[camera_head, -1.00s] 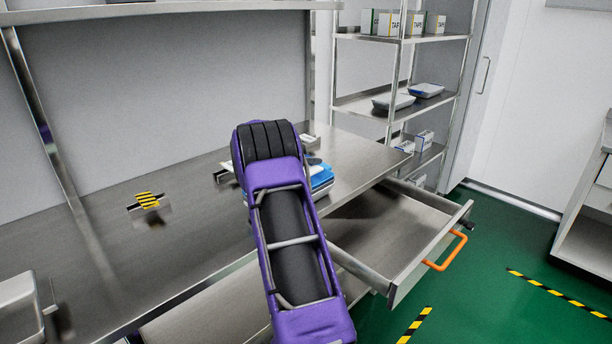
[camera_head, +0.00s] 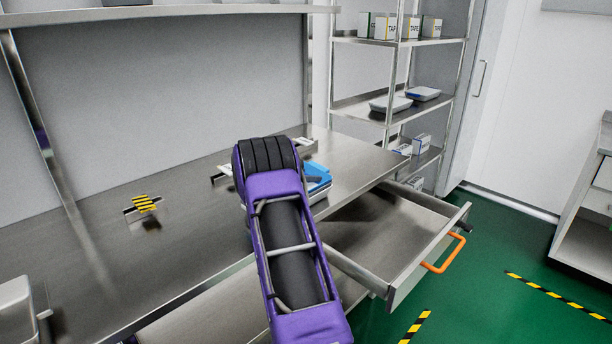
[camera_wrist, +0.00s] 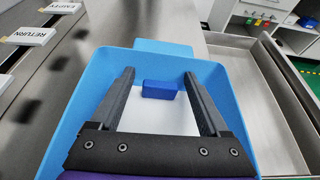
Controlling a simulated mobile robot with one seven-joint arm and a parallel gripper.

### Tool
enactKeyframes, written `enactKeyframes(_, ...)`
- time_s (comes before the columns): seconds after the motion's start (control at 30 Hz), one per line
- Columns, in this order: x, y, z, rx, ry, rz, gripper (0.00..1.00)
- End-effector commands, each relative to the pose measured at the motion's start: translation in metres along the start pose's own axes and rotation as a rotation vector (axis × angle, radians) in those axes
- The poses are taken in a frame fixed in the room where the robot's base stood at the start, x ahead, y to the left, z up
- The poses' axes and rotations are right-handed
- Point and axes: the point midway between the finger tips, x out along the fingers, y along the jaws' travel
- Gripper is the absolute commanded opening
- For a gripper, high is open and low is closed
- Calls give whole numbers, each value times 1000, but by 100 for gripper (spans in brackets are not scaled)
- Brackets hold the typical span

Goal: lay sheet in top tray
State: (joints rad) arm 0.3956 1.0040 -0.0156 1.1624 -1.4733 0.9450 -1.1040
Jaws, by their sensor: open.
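A light blue tray (camera_wrist: 75,108) fills the middle of the wrist view; part of it also shows behind my arm in the head view (camera_head: 319,172). A flat white surface (camera_wrist: 160,118) covers its bottom; I cannot tell whether it is a sheet. A small dark blue block (camera_wrist: 160,90) sits at the far part of this white surface. My gripper (camera_wrist: 159,74) is open over the tray, with one finger on each side of the blue block and a gap to it. In the head view my arm hides the gripper and most of the tray.
The steel bench (camera_head: 180,235) holds the tray. An open drawer (camera_head: 372,278) with an orange handle (camera_head: 443,254) juts out at the right. RETURN (camera_wrist: 25,36) and EMPTY (camera_wrist: 62,7) signs stand left of the tray. A striped marker (camera_head: 143,203) is on the bench. Shelving (camera_head: 400,100) stands behind.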

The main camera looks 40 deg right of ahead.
Motion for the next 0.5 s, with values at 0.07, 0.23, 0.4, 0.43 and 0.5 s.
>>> enactKeyframes(0.07,-4,1,1,0,0,1,79)
enactKeyframes(0.23,-31,1,1,-1,0,4,79)
enactKeyframes(0.4,-68,1,1,0,-1,3,79)
enactKeyframes(0.43,-74,1,1,-1,-1,4,79)
enactKeyframes(0.5,-88,1,1,-1,-1,3,79)
